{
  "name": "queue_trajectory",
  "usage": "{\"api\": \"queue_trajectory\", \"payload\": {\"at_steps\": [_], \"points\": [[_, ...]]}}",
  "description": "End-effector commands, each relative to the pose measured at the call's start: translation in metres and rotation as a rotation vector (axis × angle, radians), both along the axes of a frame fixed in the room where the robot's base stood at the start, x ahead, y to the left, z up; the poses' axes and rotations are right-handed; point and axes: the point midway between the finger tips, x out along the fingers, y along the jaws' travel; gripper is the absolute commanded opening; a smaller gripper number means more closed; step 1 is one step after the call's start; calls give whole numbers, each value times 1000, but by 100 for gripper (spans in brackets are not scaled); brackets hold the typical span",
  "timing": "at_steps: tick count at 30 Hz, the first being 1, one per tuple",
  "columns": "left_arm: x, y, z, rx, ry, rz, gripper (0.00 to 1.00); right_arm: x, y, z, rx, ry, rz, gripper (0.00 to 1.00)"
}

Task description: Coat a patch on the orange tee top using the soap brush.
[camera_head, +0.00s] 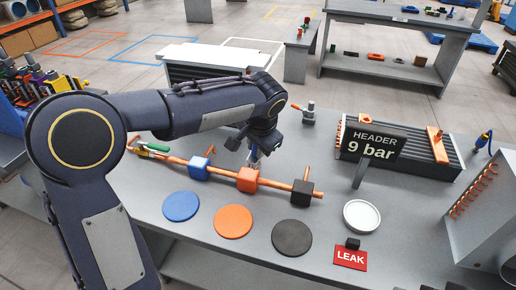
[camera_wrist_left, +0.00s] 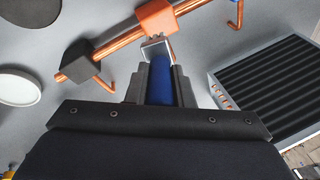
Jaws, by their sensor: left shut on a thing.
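The orange tee (camera_head: 247,180) sits on the copper pipe (camera_head: 222,174) between a blue tee (camera_head: 198,168) and a black tee (camera_head: 301,193). My left gripper (camera_head: 254,153) is above the orange tee, pointing down. In the left wrist view it is shut on the soap brush (camera_wrist_left: 161,82), which has a blue handle and a pale metal collar. The brush's head end is at the near edge of the orange tee (camera_wrist_left: 158,15); I cannot tell whether it touches. The tee's top is partly hidden in the head view. My right gripper is not in view.
Blue (camera_head: 181,206), orange (camera_head: 233,221) and black (camera_head: 292,238) discs lie in front of the pipe. A white dish (camera_head: 362,217), a red LEAK sign (camera_head: 350,259) and the 9 bar header sign (camera_head: 374,144) are to the right. A black finned unit (camera_head: 400,160) stands behind.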

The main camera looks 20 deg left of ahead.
Motion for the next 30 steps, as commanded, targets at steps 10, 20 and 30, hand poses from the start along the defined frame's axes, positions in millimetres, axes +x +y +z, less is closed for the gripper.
{"api": "queue_trajectory", "payload": {"at_steps": [10,20,30], "points": [[-1,5,33,-1,-2,3,0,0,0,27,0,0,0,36],[-1,6,34,0,-2,2,0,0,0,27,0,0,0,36],[-1,6,34,0,-2,2,0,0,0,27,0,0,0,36]]}}
